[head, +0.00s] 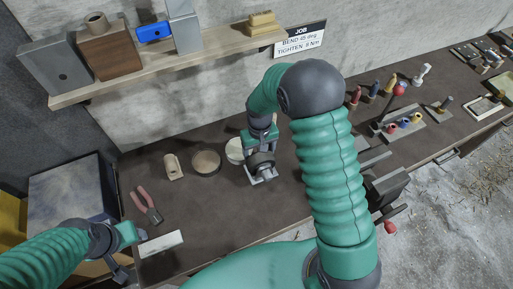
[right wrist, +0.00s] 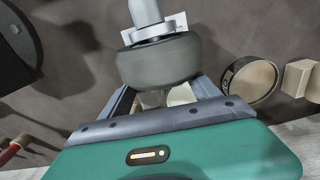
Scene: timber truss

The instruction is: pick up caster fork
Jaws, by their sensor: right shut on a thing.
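The caster fork (head: 263,177) is a light grey metal bracket with a dark wheel, in the middle of the bench in the head view. In the right wrist view, the dark grey wheel (right wrist: 158,61) sits between the fingers, and the pale bracket (right wrist: 153,27) shows beyond it. My right gripper (head: 260,156) is over the caster and shut on it. I cannot tell whether the bracket touches the bench. My left gripper (head: 127,247) is at the bench's left front, apart from the caster; its finger gap is not clear.
A round tin (head: 206,163), a pale block (head: 173,167) and red-handled pliers (head: 146,204) lie left of the caster. A white block (head: 161,244) is near the left gripper. A vise (head: 388,188) stands right. A loaded shelf (head: 150,75) runs above.

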